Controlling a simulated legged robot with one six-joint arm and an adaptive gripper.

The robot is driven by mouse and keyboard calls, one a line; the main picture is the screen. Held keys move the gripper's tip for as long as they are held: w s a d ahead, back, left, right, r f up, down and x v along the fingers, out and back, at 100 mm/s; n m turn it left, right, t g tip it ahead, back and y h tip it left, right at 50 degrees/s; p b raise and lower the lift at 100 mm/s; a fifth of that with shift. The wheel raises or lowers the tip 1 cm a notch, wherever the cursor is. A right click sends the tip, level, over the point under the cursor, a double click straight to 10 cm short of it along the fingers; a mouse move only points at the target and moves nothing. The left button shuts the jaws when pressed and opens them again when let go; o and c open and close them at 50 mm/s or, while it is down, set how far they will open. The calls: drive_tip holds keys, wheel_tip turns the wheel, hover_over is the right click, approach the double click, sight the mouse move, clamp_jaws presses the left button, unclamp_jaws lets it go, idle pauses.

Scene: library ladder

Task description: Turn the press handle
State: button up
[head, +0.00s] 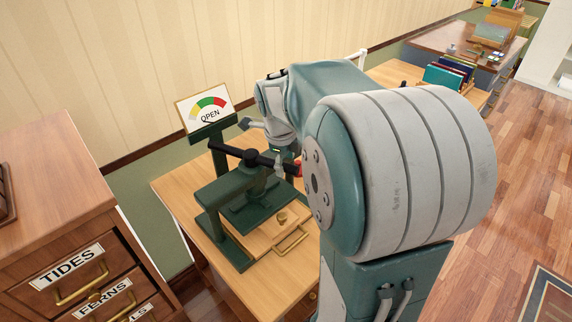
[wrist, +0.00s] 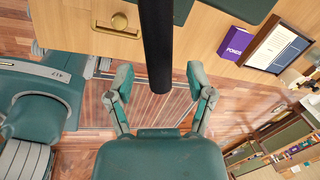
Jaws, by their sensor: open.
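The dark green press (head: 212,190) stands on a wooden table. Its black handle bar (head: 232,151) lies across the top; a bit of red shows near the bar's right end. My gripper (head: 265,145) is at the bar's right part, partly hidden by my arm. In the wrist view, my gripper (wrist: 160,78) is open, with one finger on each side of the handle bar (wrist: 157,45). The bar's end lies between the fingers, with gaps visible on both sides. A gauge sign (head: 203,107) behind the press reads "OPEN", with red, yellow and green bands.
A wooden drawer with a brass pull (head: 291,240) sits under the press. A labelled cabinet (head: 50,200) stands at the left. A purple box (wrist: 237,42) and a framed sheet (wrist: 275,47) lie on the table in the wrist view. Open wooden floor (head: 515,180) is at the right.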

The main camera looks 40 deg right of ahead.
drive_tip(key=v, duration=1)
drive_tip(key=shift+r, duration=0.3)
drive_tip(key=w+d+f+g+y, duration=0.1)
drive_tip(key=w+d+g+y, duration=0.1)
drive_tip(key=w+d+y, duration=0.15)
drive_tip(key=f, duration=0.3)
drive_tip(key=a+f, duration=0.1)
drive_tip(key=f, duration=0.3)
drive_tip(key=s+f, duration=0.1)
drive_tip(key=f, duration=0.2)
drive_tip(key=shift+s+a+f, duration=0.1)
drive_tip(key=shift+a+f, duration=0.2)
drive_tip(key=shift+a, duration=0.05)
drive_tip(key=shift+c, duration=0.3)
clamp_jaws()
